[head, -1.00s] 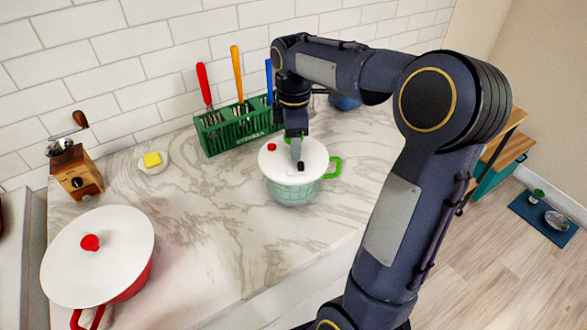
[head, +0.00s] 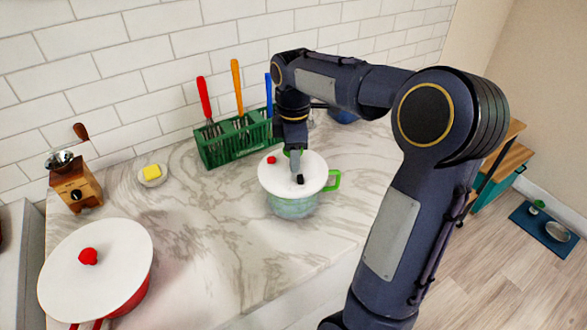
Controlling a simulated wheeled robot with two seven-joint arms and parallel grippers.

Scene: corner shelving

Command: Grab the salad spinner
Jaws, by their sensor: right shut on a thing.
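The salad spinner (head: 292,206) stands upright on the marble counter, with a pale green see-through bowl, a white lid (head: 312,165) and a green side handle (head: 333,181). The lid carries a red button and a small black part. My right gripper (head: 296,172) comes down from above and is shut on the salad spinner at the top of its lid. The fingertips partly hide the grasped spot. My left gripper is not in view.
A green rack (head: 215,153) with red-, orange- and blue-handled utensils stands behind the spinner.

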